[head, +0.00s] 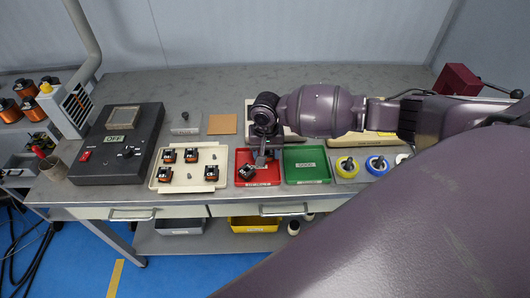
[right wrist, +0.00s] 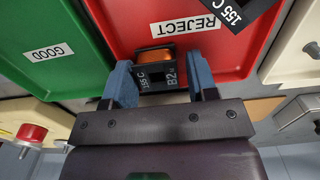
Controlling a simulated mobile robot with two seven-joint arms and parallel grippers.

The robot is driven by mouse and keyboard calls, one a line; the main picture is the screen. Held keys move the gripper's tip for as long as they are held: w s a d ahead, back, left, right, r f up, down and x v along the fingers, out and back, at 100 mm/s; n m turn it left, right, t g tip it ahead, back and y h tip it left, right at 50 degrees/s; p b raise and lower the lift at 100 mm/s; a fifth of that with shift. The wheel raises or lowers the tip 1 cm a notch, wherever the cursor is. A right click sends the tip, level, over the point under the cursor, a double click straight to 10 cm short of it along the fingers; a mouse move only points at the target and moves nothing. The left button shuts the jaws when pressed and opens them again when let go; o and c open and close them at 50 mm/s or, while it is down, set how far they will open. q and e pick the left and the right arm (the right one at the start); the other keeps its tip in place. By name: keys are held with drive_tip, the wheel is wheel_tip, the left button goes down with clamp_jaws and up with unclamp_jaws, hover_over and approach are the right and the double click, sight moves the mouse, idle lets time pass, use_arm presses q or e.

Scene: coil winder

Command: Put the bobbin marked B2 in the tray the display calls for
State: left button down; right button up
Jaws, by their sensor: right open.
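In the right wrist view the bobbin marked B2 (right wrist: 156,76), with orange winding and a black flange reading 155 C, is between the fingers of my right gripper (right wrist: 162,84). The fingers are open, with a gap at its right. It is at the edge of the red tray marked REJECT (right wrist: 125,18); I cannot tell whether it touches the floor. In the head view my right gripper (head: 262,158) is over the red tray (head: 268,181) and hides B2. The green tray marked GOOD (head: 307,176) is to its right. The display (head: 115,139) appears to read OFF. My left gripper is not in view.
Another bobbin (head: 246,172) lies in the red tray's left part. A cream tray (head: 160,184) with several bobbins stands left of it. Yellow (head: 347,167) and blue (head: 377,165) spools stand right of the green tray. The dark tester box (head: 90,165) is at left.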

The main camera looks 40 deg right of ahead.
wheel_tip(320, 180, up, 13)
drive_tip(key=p, duration=0.1)
idle(0.3)
drive_tip(key=shift+d+f, duration=0.1)
idle(0.3)
